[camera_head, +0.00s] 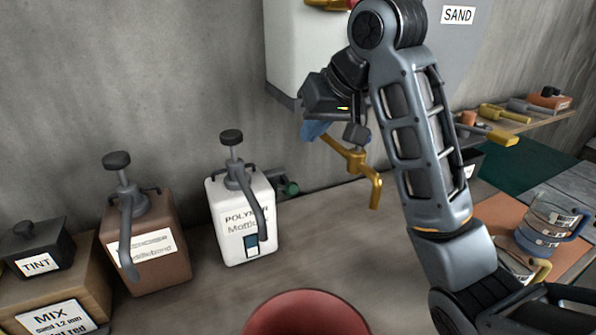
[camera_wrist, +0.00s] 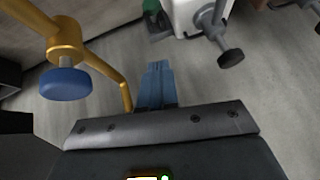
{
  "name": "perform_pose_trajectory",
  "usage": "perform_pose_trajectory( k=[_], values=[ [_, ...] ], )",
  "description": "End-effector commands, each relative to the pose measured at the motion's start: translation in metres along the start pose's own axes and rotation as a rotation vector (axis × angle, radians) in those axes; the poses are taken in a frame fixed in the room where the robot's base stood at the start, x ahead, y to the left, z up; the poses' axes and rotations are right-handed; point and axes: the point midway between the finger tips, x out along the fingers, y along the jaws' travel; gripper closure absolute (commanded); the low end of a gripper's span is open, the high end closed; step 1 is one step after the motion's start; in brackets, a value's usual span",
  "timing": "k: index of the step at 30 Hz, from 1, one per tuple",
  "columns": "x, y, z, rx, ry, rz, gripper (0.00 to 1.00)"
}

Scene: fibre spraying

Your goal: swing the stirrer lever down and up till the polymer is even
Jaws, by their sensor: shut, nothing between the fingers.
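The white polymer container (camera_head: 228,205) stands on the bench by the wall, with a dark pump head and a small window (camera_head: 252,243) showing dark blue and white. A grey piece with a green end (camera_head: 290,188) sticks out at its right side and may be the stirrer lever. The container (camera_wrist: 190,18) and the green end (camera_wrist: 152,6) also show at the top of the wrist view. My gripper (camera_head: 313,131) is above and to the right of the container, apart from it. In the wrist view its blue fingers (camera_wrist: 155,72) are together and empty.
A brass fitting (camera_head: 356,160) with a bent handle hangs close beside my gripper, under the sand hopper (camera_head: 310,45). A brown container (camera_head: 145,250), a tint box (camera_head: 38,250) and a mix box (camera_head: 55,300) stand left. A red bowl (camera_head: 305,312) is in front.

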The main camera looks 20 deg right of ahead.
Motion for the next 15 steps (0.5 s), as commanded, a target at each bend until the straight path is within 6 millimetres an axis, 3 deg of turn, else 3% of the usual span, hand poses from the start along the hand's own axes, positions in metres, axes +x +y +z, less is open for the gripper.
perform_pose_trajectory(
  k=[11, 15],
  values=[
    [0.021, 0.001, 0.007, 0.000, -0.019, 0.003, 1.00],
    [0.053, 0.003, 0.011, 0.000, -0.020, 0.006, 1.00]
  ],
)
